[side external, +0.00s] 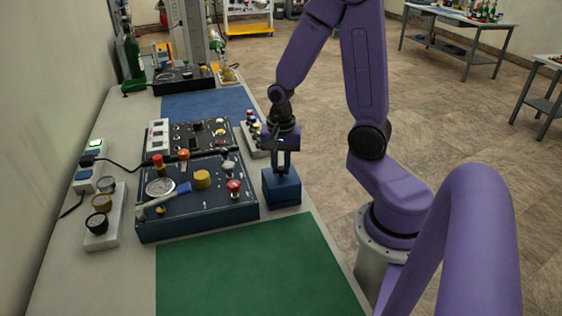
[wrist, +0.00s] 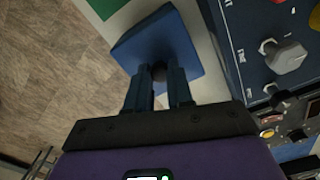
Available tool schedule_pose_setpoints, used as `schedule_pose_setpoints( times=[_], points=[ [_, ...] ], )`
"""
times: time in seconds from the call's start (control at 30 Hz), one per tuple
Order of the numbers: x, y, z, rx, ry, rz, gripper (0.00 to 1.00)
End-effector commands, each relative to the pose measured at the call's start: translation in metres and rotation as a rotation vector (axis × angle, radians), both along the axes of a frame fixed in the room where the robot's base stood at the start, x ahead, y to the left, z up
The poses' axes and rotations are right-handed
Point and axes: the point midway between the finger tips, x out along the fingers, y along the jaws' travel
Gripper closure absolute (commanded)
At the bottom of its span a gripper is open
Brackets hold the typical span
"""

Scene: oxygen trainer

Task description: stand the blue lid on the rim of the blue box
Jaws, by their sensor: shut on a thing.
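The blue box (side external: 283,197) stands on the bench near its right edge, beside the dark blue control panel. The blue lid (side external: 277,179) is a flat square plate at the top of the box in the side view. I cannot tell whether it rests on the rim or is just above it. My gripper (side external: 281,168) points down over the lid. In the wrist view the lid (wrist: 155,38) lies beyond my fingers (wrist: 158,74), which are shut on its dark knob. The lid hides the box's opening and rim there.
The dark blue control panel (side external: 215,214) with knobs, gauge and buttons is close to the left of the box. A second black panel (side external: 203,133) stands behind it. The green mat (side external: 255,275) in front is clear. The bench edge is close on the right.

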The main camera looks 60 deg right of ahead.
Motion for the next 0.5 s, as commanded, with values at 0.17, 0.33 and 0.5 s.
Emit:
schedule_pose_setpoints(
  times=[0.17, 0.33, 0.5],
  points=[
    [-0.0001, 0.0001, -0.0048, 0.000, 0.000, 0.000, 1.00],
    [0.0000, 0.0001, -0.0052, 0.000, -0.001, -0.001, 0.49],
    [0.0000, 0.0001, -0.0052, 0.000, -0.001, 0.000, 0.49]
  ],
)
